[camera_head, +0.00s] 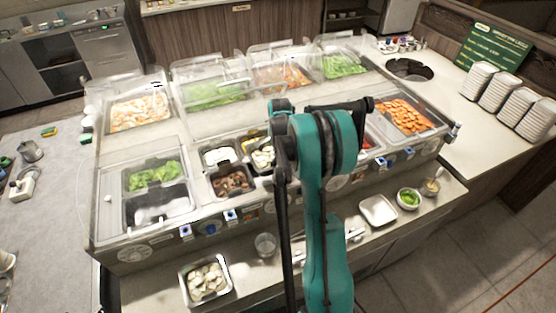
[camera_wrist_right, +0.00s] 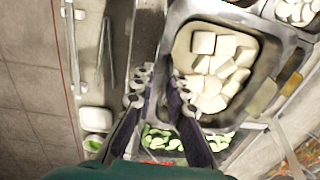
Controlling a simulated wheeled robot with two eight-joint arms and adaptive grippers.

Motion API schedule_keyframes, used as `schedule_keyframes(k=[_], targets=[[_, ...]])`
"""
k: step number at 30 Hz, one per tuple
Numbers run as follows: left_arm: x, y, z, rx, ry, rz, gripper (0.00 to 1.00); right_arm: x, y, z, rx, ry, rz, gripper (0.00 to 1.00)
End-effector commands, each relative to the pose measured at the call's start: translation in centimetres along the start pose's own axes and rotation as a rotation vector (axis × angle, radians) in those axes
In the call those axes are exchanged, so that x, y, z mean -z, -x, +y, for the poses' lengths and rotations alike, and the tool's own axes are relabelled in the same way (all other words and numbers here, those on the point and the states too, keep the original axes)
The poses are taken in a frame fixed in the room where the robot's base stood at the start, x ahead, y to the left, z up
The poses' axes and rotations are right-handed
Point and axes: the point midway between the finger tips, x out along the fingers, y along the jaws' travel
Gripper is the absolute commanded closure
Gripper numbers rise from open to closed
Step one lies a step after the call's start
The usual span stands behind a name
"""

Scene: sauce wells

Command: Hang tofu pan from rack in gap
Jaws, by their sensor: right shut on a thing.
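The tofu pan (camera_wrist_right: 267,72) is a metal pan holding pale, blocky tofu pieces (camera_wrist_right: 215,62) in the right wrist view. My right gripper (camera_wrist_right: 158,84) is shut on its edge nearest the counter front. The fingertips are close together there. In the head view my right arm covers the gripper, the held pan and the middle of the rack. The rack (camera_head: 105,205) is a long serving unit with food pans in rows. I cannot tell whether the pan rests on the rack or is above it. The gap is not clearly visible. My left gripper is out of view.
A pan of pale slices (camera_head: 206,282), a glass (camera_head: 265,245), an empty square dish (camera_head: 378,210) and a green-filled bowl (camera_head: 408,199) stand on the front counter. In the wrist view, a pan of green slices (camera_wrist_right: 222,142) lies beside the tofu pan. Raised clear covers line the back.

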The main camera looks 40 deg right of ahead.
Motion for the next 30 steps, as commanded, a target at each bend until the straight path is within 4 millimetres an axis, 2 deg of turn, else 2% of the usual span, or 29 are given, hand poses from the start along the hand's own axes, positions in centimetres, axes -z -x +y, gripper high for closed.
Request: schedule_keyframes(k=[3, 21, 30], targets=[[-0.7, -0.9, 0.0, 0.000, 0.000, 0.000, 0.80, 0.0, -1.4, 0.1, 0.000, 0.000, 0.000, 1.00], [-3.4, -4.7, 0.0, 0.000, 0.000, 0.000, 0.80, 0.0, -6.9, 0.4, 0.000, 0.000, 0.000, 1.00], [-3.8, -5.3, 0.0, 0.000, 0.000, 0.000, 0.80, 0.0, -7.8, 0.4, 0.000, 0.000, 0.000, 1.00]])
